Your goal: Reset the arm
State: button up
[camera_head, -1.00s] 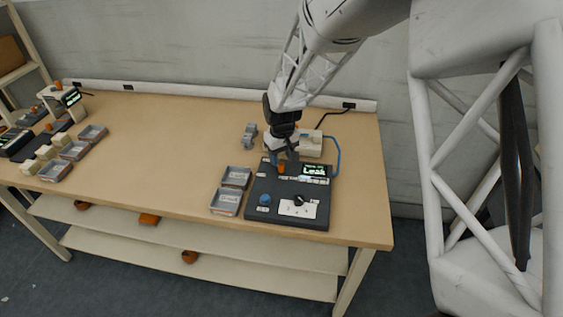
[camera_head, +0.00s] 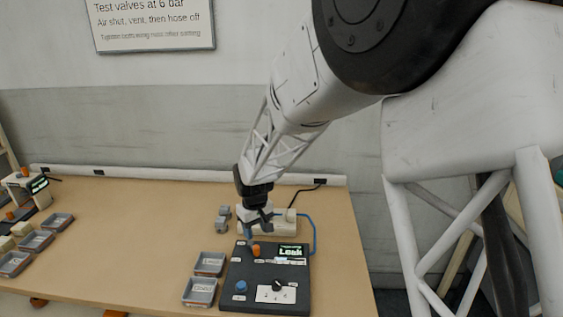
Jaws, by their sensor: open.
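My gripper (camera_head: 259,222) is open and hangs at the end of my arm, above the back left part of the black test panel. An orange part (camera_head: 256,251) stands upright on the panel just below the fingers. The gap between fingers and part is hard to judge from here. The black panel (camera_head: 236,277) has a lit display (camera_head: 291,252) reading "Leak", a blue knob (camera_head: 240,286) and a black dial on a white plate (camera_head: 277,287). A blue hose (camera_head: 314,232) curves from the panel's right side to a pale block (camera_head: 284,222) behind it.
Two grey trays (camera_head: 209,263) lie left of the panel, and small grey valves (camera_head: 222,219) stand behind them. More trays (camera_head: 57,222) and a pale stand (camera_head: 27,187) are at the far left. The table (camera_head: 130,235) is clear between. A sign (camera_head: 150,22) hangs on the wall.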

jog(key=s+d+r+m, duration=0.2)
jog(key=s+d+r, duration=0.4)
jog(key=d+r, duration=0.45)
jog(key=s+d+r+m+t, duration=0.1)
jog(key=s+d+r+m, duration=0.2)
jog(key=s+d, duration=0.7)
jog(key=s+d+r+m+t, duration=0.1)
jog(key=s+d+r+m, duration=0.2)
jog(key=s+d, duration=0.7)
jog(key=s+r, duration=0.2)
jog(key=s, duration=0.6)
jog(key=shift+s+d+r+t, duration=0.15)
jog(key=shift+d+t, duration=0.05)
jog(key=shift+t, duration=0.1)
